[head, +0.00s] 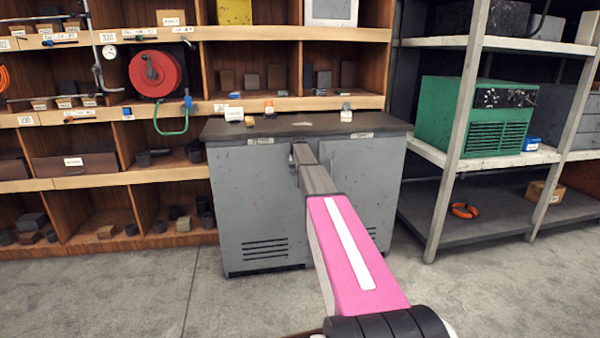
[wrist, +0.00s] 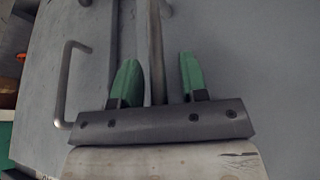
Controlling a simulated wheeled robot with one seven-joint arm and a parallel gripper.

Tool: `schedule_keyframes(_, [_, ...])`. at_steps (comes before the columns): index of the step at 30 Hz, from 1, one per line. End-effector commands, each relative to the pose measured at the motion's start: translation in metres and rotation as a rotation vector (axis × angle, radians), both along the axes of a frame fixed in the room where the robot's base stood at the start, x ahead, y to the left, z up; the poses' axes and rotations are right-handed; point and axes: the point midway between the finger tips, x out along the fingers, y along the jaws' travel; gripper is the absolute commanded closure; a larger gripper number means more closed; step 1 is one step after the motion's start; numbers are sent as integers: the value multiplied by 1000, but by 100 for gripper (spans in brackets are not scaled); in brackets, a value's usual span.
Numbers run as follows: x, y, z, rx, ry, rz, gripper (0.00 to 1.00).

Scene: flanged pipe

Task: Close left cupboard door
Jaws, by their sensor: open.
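The grey cupboard stands in the middle of the head view under a dark worktop. Its left door (head: 255,205) has a vent near the bottom, and I cannot tell whether it is fully shut or slightly ajar. The right door (head: 365,180) is partly hidden behind my arm. My gripper (head: 302,152) is at the upper middle of the cupboard front, small in the head view. In the wrist view its green fingers (wrist: 158,65) are open, with an upright metal bar (wrist: 155,35) between them. A U-shaped handle (wrist: 65,85) is to their left, apart from them.
The worktop (head: 300,125) carries a few small items at its back. Wooden shelves (head: 100,185) with boxes and a red hose reel (head: 158,73) stand left and behind. A metal rack (head: 460,150) with a green machine (head: 475,118) stands right. The floor (head: 120,290) at front left is clear.

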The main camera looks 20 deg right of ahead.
Motion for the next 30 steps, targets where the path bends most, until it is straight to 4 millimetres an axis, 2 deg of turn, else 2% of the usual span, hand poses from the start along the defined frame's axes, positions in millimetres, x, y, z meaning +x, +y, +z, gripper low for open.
schedule_keyframes(5, [-7, 3, 15, 0, 0, 0, 60])
schedule_keyframes(15, [-28, 11, 72, -1, -3, 0, 60])
schedule_keyframes(19, [-33, 13, 89, -1, -3, 0, 60])
schedule_keyframes(23, [-36, 14, 97, -1, -3, 0, 60])
schedule_keyframes(30, [-36, 14, 98, -2, -1, 0, 60])
